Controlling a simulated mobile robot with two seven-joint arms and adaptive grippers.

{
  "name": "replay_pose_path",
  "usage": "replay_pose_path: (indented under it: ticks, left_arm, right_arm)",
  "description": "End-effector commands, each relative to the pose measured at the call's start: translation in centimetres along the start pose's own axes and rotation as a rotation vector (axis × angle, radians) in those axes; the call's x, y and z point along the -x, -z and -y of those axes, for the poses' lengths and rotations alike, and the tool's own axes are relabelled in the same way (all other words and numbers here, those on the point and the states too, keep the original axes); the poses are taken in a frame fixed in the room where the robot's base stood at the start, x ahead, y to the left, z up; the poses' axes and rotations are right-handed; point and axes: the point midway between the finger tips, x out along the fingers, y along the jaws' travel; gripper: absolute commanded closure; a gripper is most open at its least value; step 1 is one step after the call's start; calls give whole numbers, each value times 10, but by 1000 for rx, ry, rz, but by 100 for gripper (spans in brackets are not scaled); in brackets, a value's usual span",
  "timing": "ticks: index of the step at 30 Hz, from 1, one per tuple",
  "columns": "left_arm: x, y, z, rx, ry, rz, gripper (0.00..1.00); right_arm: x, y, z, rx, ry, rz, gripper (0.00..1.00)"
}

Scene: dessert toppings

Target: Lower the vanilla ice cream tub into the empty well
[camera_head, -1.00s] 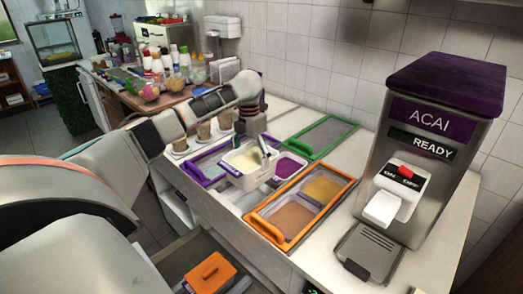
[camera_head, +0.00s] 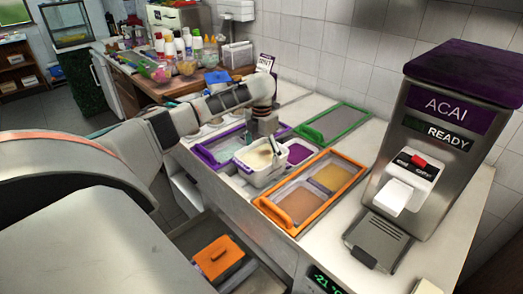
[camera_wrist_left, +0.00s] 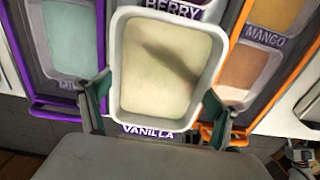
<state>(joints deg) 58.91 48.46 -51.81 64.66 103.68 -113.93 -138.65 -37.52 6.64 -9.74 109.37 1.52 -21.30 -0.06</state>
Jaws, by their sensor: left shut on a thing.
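The white vanilla ice cream tub (camera_head: 262,160), with pale cream filling, is held in my left gripper (camera_head: 268,140). In the left wrist view the tub (camera_wrist_left: 168,68) lies between the two dark green fingers of the gripper (camera_wrist_left: 157,103), shut on its sides. A VANILLA label (camera_wrist_left: 148,132) shows at its near side. The tub is over the middle column, between the purple frame and the orange frame, in front of the berry tub (camera_head: 299,153). The well is hidden under the tub, and I cannot tell whether the tub's base is inside it. My right gripper is out of view.
The orange frame (camera_head: 292,223) with the mango tub (camera_head: 333,178) is close on the right. The purple frame (camera_head: 203,155) is close on the left. A green frame (camera_head: 340,122) lies behind. The acai machine (camera_head: 440,130) stands at the right.

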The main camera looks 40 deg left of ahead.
Motion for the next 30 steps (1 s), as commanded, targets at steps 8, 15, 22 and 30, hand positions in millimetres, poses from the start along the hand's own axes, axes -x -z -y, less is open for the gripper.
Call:
replay_pose_path:
  ticks: [8,15,22,30]
  left_arm:
    - [-19,-1,0,0,-1,5,67]
    - [-36,-1,0,0,-1,4,67]
    - [-48,-1,0,0,-1,2,67]
    - [-66,0,0,0,0,2,67]
  right_arm:
    - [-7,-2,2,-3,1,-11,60]
    - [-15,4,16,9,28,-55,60]
    - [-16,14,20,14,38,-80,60]
    - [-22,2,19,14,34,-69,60]
